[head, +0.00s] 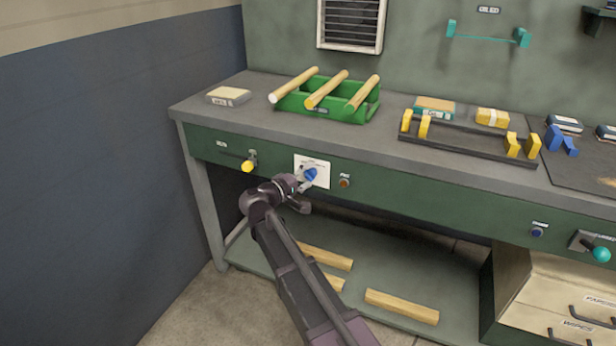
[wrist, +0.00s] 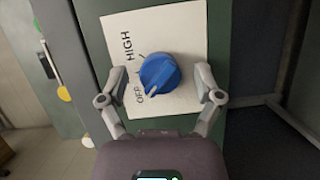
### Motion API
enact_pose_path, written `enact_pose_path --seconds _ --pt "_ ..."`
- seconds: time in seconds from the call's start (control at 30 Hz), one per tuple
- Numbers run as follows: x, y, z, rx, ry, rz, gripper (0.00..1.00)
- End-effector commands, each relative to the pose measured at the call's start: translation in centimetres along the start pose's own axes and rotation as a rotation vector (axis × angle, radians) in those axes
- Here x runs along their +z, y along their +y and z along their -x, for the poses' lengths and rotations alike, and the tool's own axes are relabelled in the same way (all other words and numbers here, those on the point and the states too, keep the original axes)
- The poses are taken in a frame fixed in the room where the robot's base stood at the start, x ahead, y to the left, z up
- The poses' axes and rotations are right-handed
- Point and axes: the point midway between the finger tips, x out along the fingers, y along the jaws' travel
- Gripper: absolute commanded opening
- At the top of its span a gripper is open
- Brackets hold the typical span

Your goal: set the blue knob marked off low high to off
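The blue knob (wrist: 160,74) sits on a white plate (wrist: 185,25) lettered HIGH and OFF in the wrist view; I cannot make out LOW. The knob's pale pointer mark is at its lower left, near the word OFF. In the head view the knob (head: 310,174) is on the green front of the bench, partly behind my gripper (head: 302,184). In the wrist view my gripper (wrist: 161,75) is open, one finger on each side of the knob, with a visible gap on both sides.
A yellow-tipped lever (head: 248,165) is left of the plate and a brown button (head: 344,183) is right of it, on the same panel. A green tray with wooden rods (head: 345,114) stands on the bench above.

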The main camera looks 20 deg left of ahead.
Motion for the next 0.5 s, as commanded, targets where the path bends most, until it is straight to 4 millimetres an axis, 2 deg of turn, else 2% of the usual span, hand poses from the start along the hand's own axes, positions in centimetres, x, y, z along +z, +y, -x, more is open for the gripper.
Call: enact_pose_path --seconds 0.5 --pt "-0.03 0.04 0.06 -0.005 0.001 -0.012 0.84"
